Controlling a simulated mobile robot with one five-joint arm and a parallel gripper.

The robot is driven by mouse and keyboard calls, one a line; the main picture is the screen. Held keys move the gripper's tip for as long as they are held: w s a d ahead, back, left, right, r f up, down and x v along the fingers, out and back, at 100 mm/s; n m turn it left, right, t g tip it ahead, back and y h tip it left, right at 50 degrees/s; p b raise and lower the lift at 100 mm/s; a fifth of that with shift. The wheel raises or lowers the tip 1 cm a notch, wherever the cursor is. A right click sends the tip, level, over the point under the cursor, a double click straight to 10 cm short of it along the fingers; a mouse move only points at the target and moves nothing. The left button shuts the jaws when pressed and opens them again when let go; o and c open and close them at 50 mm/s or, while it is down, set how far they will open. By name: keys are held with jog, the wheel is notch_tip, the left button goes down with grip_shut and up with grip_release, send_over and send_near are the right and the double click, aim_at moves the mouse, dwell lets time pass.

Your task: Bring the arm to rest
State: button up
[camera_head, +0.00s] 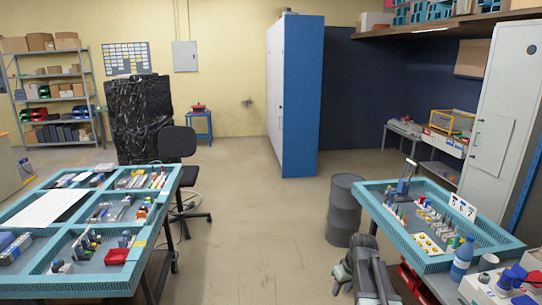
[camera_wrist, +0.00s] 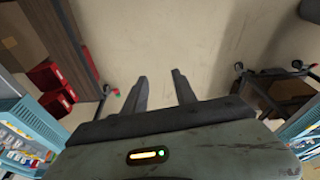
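My gripper (camera_wrist: 158,84) shows in the wrist view with its two dark fingers apart. Only bare floor shows between them, so it is open and empty. In the head view my arm (camera_head: 368,272) is at the bottom, right of centre, beside the right-hand workbench. It is in the gap between the two benches, and its lower part is cut off by the frame edge.
The left bench (camera_head: 95,287) holds teal-edged trays of parts. The right bench has a teal tray (camera_head: 480,247), a blue bottle (camera_head: 461,259) and red bins (camera_head: 411,278) below. A grey drum (camera_head: 343,212) and a black chair (camera_head: 178,145) stand beyond. The middle floor is clear.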

jog(key=s+a+f+g, duration=0.1)
jog(key=s+a, duration=0.4)
jog(key=a, duration=0.7)
jog(key=s+a+m+g+h, duration=0.1)
jog(key=s+m, duration=0.1)
jog(key=s, duration=0.6)
jog(key=shift+s+f+m+g+b, duration=0.15)
jog(key=shift+f+m+g+b, duration=0.15)
jog(key=shift+f+m, duration=0.1)
